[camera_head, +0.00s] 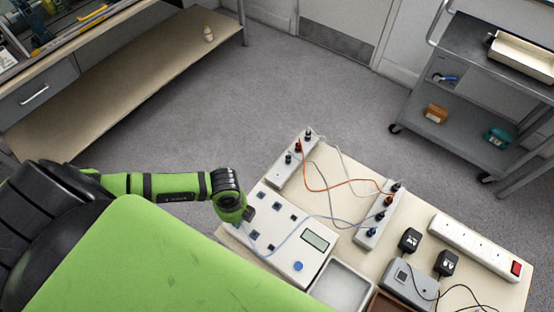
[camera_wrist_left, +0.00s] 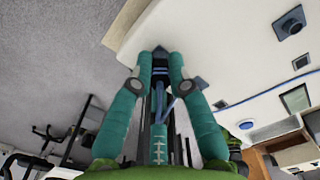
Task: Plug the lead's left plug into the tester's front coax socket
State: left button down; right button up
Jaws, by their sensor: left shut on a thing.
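The tester (camera_head: 283,262) is a white box with a display (camera_head: 315,240), a blue button (camera_head: 298,266) and several dark square sockets. My left gripper (camera_head: 248,213) is at the tester's left edge. In the left wrist view its teal fingers (camera_wrist_left: 160,84) are shut on a dark blue plug (camera_wrist_left: 160,70), pointing towards a dark socket-like block (camera_wrist_left: 160,51) by the tester's edge. I cannot tell whether the plug is in it. A thin blue lead (camera_head: 286,236) runs across the tester; it also shows in the left wrist view (camera_wrist_left: 250,96). My right gripper is not in view.
Two white terminal strips (camera_head: 284,174) and (camera_head: 368,236) carry orange, white and blue wires. A power strip (camera_head: 470,246), a grey box (camera_head: 405,287), black adapters (camera_head: 410,240) and a light tray (camera_head: 342,290) crowd the right of the table. A grey cart (camera_head: 470,100) stands behind.

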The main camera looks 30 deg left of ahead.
pick_arm(q)
jog(key=shift+m+b, duration=0.35)
jog(key=shift+m, duration=1.65)
jog(key=shift+w, duration=0.1)
jog(key=m, duration=0.4)
jog(key=shift+b, duration=0.4)
jog(key=c, duration=1.1)
grip_release()
